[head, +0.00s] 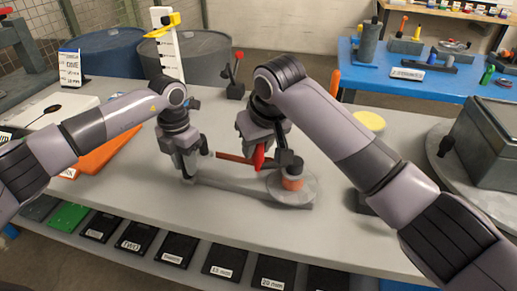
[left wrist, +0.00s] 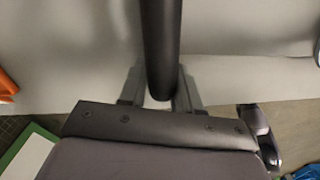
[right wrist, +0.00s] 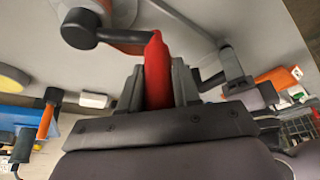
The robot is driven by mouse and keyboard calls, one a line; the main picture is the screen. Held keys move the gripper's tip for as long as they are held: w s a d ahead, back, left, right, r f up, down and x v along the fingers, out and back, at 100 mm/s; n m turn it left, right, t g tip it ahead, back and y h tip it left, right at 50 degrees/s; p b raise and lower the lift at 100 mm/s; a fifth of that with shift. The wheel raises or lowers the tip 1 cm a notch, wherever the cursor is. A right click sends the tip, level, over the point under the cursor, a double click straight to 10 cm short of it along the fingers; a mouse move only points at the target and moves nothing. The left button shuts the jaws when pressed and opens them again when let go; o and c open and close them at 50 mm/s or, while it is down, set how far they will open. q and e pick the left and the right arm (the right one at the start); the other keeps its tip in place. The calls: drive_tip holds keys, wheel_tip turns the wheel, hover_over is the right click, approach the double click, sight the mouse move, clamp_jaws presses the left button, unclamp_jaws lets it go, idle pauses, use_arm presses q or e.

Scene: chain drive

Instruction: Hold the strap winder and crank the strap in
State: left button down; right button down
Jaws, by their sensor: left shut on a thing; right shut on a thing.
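The strap winder has a long grey bar (head: 240,194) running left from a round grey disc (head: 307,186) with an orange hub (head: 292,184). My left gripper (head: 187,178) is shut on the bar's left end; a dark round grip (left wrist: 160,45) stands between its fingers in the left wrist view. My right gripper (head: 258,148) is shut on the red crank handle (head: 258,159), which shows between its fingers in the right wrist view (right wrist: 157,75). The dark crank arm (right wrist: 85,28) stands over the hub. A red-brown strip (head: 233,158) lies behind the bar; I cannot tell whether it is the strap.
An orange wedge-shaped piece (head: 110,149) lies at the left of the grey table. A yellow round pad (head: 369,122) and a large grey box (head: 485,140) stand to the right. Several black labelled trays (head: 178,248) line the front.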

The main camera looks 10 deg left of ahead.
drive_tip(key=shift+w+a, duration=0.1)
drive_tip(key=shift+w, duration=0.3)
idle(0.3)
drive_tip(key=c, duration=0.8)
unclamp_jaws()
drive_tip(key=shift+c, duration=0.2)
drive_tip(key=shift+r, duration=0.1)
drive_tip(key=v, duration=1.2)
